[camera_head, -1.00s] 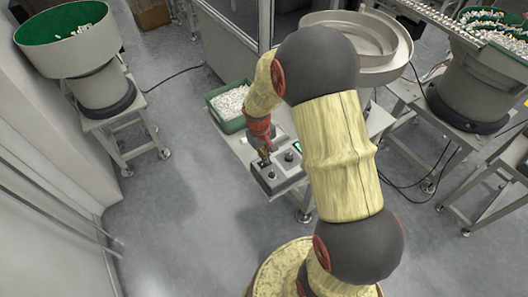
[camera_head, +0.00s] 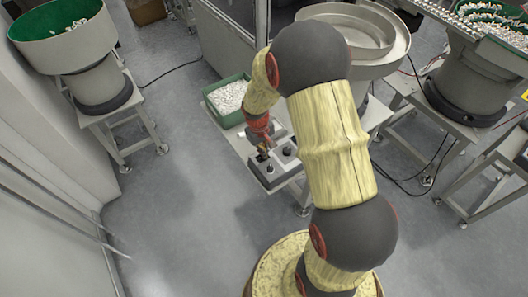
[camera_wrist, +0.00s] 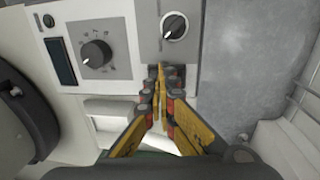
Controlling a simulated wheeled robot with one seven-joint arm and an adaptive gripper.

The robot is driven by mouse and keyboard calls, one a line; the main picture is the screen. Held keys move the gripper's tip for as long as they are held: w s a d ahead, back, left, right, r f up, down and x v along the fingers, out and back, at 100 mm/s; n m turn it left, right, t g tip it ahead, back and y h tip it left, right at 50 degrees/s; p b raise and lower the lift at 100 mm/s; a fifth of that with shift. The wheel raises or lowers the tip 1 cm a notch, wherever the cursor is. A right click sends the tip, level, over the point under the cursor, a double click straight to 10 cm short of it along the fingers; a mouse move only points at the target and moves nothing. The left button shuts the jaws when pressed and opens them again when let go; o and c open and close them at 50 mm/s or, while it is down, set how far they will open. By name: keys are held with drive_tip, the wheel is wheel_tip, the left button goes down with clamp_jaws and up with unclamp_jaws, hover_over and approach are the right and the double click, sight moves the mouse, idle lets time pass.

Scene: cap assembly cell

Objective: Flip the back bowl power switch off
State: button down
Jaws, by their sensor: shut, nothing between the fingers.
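A control box with a small black rotary switch (camera_wrist: 174,26) with a pale pointer line shows at the top of the wrist view.
A green bin of white caps (camera_head: 229,97) stands on the table behind my gripper. A grey feeder bowl (camera_head: 355,35) is behind my arm. Other feeders stand at left (camera_head: 63,42) and right (camera_head: 475,85). Floor left of the table is clear.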

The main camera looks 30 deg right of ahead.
drive_tip(key=shift+s+a+f, duration=0.1)
drive_tip(key=shift+a+f, duration=0.05)
drive_tip(key=shift+a, duration=0.7)
drive_tip(key=shift+r+p, duration=0.4)
wheel_tip(320, 180, up, 13)
drive_tip(key=a+p, duration=0.1)
drive_tip(key=p, duration=0.4)
drive_tip(key=shift+a+r, duration=0.15)
drive_tip(key=shift+a, duration=0.2)
